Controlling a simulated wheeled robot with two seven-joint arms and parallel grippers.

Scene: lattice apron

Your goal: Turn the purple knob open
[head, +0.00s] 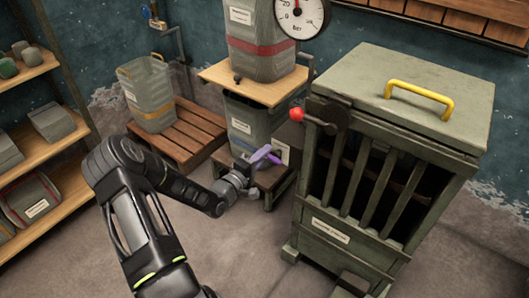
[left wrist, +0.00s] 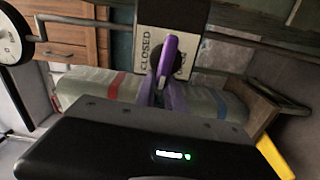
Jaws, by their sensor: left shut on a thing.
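The purple knob (head: 266,154) is a lever-shaped handle in front of the grey bins in the middle of the head view. It also shows in the left wrist view (left wrist: 167,56), standing out before a pale plate (left wrist: 150,42). The plate reads "CLOSED" on its left; the lettering on its right is partly hidden by the knob. My left gripper (head: 248,172) reaches in from the left and is shut on the purple knob. Its fingers (left wrist: 164,96) meet the knob's lower end in the left wrist view. My right gripper is not in view.
A barred grey cabinet (head: 330,232) with a red-tipped lever (head: 297,114) and a yellow handle (head: 420,92) stands close on the right. A wooden shelf (head: 70,180) is at the left. A pallet (head: 195,125) with a bin (head: 148,95) stands behind my arm. A gauge (head: 302,14) hangs above.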

